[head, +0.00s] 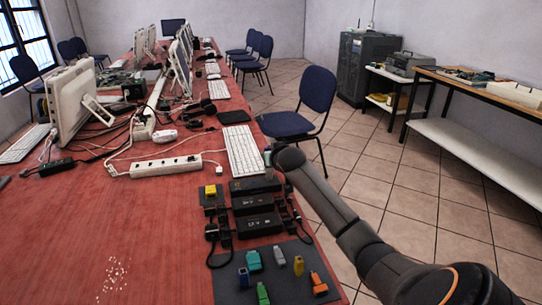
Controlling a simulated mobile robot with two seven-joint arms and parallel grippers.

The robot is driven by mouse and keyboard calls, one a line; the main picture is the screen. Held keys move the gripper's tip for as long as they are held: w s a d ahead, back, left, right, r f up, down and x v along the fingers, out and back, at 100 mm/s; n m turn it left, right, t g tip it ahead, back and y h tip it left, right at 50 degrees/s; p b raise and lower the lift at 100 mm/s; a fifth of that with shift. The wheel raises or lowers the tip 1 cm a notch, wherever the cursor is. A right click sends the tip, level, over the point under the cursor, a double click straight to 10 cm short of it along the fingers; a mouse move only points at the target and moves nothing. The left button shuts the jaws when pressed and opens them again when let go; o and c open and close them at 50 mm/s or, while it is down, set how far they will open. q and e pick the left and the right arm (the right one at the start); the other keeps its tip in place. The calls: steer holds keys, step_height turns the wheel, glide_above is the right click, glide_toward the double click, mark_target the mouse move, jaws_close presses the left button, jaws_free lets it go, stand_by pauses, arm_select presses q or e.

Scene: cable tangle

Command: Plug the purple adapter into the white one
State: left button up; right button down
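A small white or light grey adapter (279,256) lies on the dark mat (225,287) at the front of the red table. I cannot make out a purple adapter in this view. My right arm comes in from the lower right, and its rounded end reaches the table's right edge beside the white keyboard. The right gripper (270,158) is mostly hidden by the arm, with a small pale bluish part showing there, so its fingers cannot be judged. My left gripper is not in view.
Teal (254,261), yellow (244,277), orange (319,284) and green (263,294) adapters lie around the white one. Black boxes (256,205) with cables stand behind the mat. A white power strip (166,166) and keyboard (242,150) lie farther back. The table's front left is mostly clear.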

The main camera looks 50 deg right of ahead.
stand_by(0.3)
steer(key=shift+p, duration=0.7)
steer(key=shift+f, duration=0.1)
steer(key=shift+p, duration=0.3)
stand_by(0.3)
steer(key=shift+f+b, duration=0.3)
steer(key=shift+f, duration=0.95)
steer(key=shift+c, duration=2)
jaws_free()
